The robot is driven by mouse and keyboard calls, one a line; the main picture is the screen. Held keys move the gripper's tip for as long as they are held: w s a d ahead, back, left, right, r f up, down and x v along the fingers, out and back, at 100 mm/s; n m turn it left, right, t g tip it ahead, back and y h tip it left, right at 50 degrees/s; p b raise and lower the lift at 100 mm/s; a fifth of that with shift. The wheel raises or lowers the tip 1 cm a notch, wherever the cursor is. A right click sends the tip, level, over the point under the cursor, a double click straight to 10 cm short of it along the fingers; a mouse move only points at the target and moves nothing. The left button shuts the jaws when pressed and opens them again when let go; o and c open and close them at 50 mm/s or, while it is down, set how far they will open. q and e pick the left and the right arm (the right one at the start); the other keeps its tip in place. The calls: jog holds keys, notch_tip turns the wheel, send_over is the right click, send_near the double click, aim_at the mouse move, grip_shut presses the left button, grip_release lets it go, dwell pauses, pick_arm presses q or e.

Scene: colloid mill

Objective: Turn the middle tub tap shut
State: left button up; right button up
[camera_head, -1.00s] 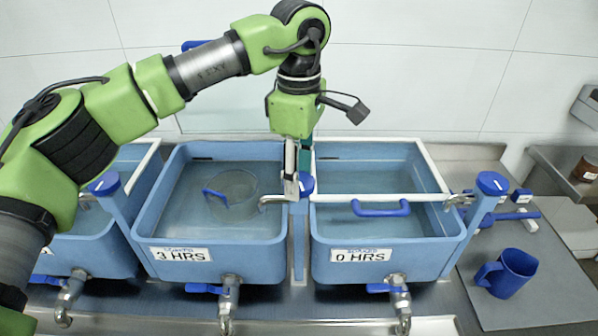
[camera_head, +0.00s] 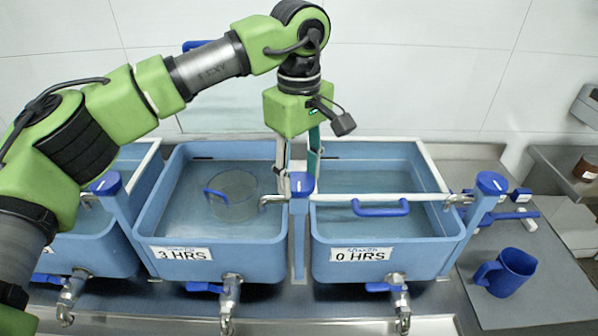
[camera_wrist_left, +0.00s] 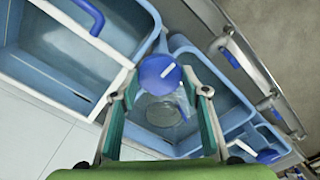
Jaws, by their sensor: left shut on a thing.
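The middle tub tap has a round blue knob (camera_head: 302,184) with a white line, on a blue post between two tubs. Its metal spout reaches left over the middle tub (camera_head: 210,249), labelled 3 HRS. My left gripper (camera_head: 299,181) points down over the knob, one finger on each side, shut on it. In the left wrist view the knob (camera_wrist_left: 159,72) sits between the fingertips (camera_wrist_left: 161,88), its white line slanting up to the right. I cannot tell whether water runs from the spout. My right gripper is not in view.
A clear jug with a blue handle (camera_head: 232,195) stands in the middle tub. Similar knobs stand left (camera_head: 106,183) and right (camera_head: 491,183). A blue mug (camera_head: 506,273) stands on the right counter.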

aim_at(299, 181)
pick_arm(q)
jog(key=shift+f, duration=0.1)
jog(key=o, duration=1.1)
jog(key=shift+r, duration=0.35)
notch_tip(299, 181, up, 11)
jog(key=shift+r, duration=0.15)
